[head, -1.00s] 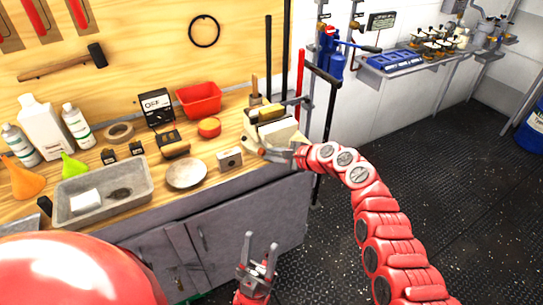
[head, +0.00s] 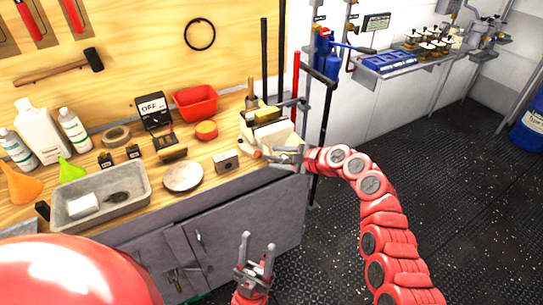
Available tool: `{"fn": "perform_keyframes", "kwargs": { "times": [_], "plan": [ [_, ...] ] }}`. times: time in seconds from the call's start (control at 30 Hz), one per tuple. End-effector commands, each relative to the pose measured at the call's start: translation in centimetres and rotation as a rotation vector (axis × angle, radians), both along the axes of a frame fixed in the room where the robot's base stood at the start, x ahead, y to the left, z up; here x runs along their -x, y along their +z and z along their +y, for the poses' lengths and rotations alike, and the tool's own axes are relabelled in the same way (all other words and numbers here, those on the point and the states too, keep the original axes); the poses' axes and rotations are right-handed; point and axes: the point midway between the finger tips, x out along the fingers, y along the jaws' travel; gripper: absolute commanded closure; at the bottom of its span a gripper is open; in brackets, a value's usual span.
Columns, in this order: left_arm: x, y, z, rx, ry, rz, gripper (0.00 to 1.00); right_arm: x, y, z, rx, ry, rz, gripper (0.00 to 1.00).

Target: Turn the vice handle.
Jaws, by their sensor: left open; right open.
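The vice (head: 266,132), a cream block with jaws, sits at the right end of the wooden bench. Its handle is small and hard to make out behind my gripper. My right gripper (head: 277,157) is at the front of the vice, fingers pointing left and apart. I cannot tell whether the handle lies between the fingers or whether they touch it. My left gripper (head: 258,250) is open and empty, pointing up in front of the bench cabinet, well below the vice.
A grey tray (head: 139,197), a pale dish (head: 183,177), a small metal box (head: 226,161) and a red bin (head: 198,100) stand on the bench left of the vice. Upright bars stand behind the vice.

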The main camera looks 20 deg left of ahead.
Motion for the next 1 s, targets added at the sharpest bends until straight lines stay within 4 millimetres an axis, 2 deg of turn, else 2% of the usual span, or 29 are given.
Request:
{"fn": "perform_keyframes", "kwargs": {
  "times": [0.7,0.83,1.0],
  "plan": [
    [0.0,-1.3,0.0,0.0,0.0,0.0,0.5,2.5,5.1,-10.7,0.001,-0.003,0.001,0.52],
    [0.0,-1.4,0.0,0.0,0.0,0.0,0.5,2.7,5.6,-11.7,0.0,-0.006,0.001,0.52],
    [0.0,-1.4,0.0,0.0,0.0,0.0,0.5,2.8,5.7,-11.9,0.002,-0.003,0.002,0.52]
  ]
}}
